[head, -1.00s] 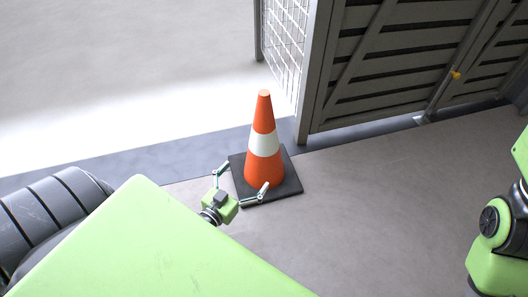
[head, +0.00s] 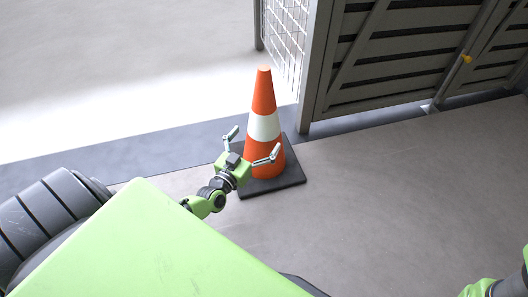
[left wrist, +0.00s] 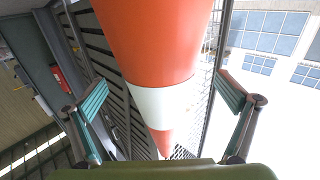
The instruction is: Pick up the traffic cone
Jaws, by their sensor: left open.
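The orange traffic cone (head: 263,100) with a white band and a black square base (head: 290,178) stands upright on the floor. My left gripper (head: 255,142) is open at the near left side of the cone, with its fingers spread to either side of the cone at about the white band. In the left wrist view the cone (left wrist: 150,45) fills the middle, and the open fingers (left wrist: 163,97) lie left and right of it with gaps. The cone's base is hidden there. My right gripper is not in view; only part of that arm shows at bottom right.
A grey slatted container door (head: 400,60) and a wire mesh panel (head: 285,35) stand just behind the cone. A dark floor strip (head: 150,150) runs behind it on the left. The floor (head: 400,200) to the right is clear.

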